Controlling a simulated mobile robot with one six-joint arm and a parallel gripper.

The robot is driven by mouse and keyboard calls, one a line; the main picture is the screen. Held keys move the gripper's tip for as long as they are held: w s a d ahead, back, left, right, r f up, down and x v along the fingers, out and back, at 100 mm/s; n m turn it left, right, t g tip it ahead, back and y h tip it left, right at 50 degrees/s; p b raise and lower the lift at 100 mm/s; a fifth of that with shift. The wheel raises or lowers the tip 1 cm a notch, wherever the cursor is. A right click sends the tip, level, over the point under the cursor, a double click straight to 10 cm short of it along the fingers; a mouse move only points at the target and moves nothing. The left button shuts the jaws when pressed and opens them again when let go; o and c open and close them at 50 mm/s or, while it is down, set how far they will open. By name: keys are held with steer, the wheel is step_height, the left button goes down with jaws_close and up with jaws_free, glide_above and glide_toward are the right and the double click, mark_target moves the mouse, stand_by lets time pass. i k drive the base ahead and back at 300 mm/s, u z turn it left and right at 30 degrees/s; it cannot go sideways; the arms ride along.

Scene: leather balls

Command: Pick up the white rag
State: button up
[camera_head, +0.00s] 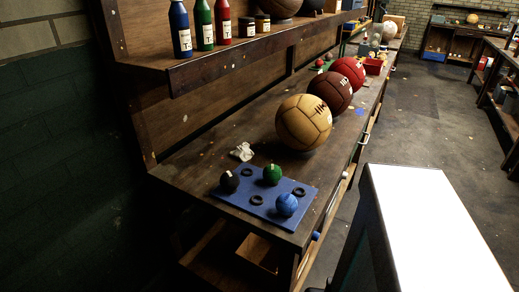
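The white rag (242,152) is a small crumpled cloth. It lies on the dark wooden workbench (185,172), toward its back edge, behind the blue mat and left of the tan ball. It looks uncovered from here. My gripper is not in view.
A blue mat (232,196) with small black, green and blue balls and dark rings lies at the bench's near end. A tan ball (303,122), a maroon ball (330,90) and a red ball (350,71) stand behind. A shelf (220,68) with bottles overhangs. The floor (415,130) is open at right.

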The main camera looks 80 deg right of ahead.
mark_target(243, 154)
steer(key=u, duration=1.35)
steer(key=k, duration=0.1)
steer(key=z, duration=2.7)
steer(key=k, duration=0.9)
steer(key=u, duration=0.2)
steer(key=i, duration=0.65)
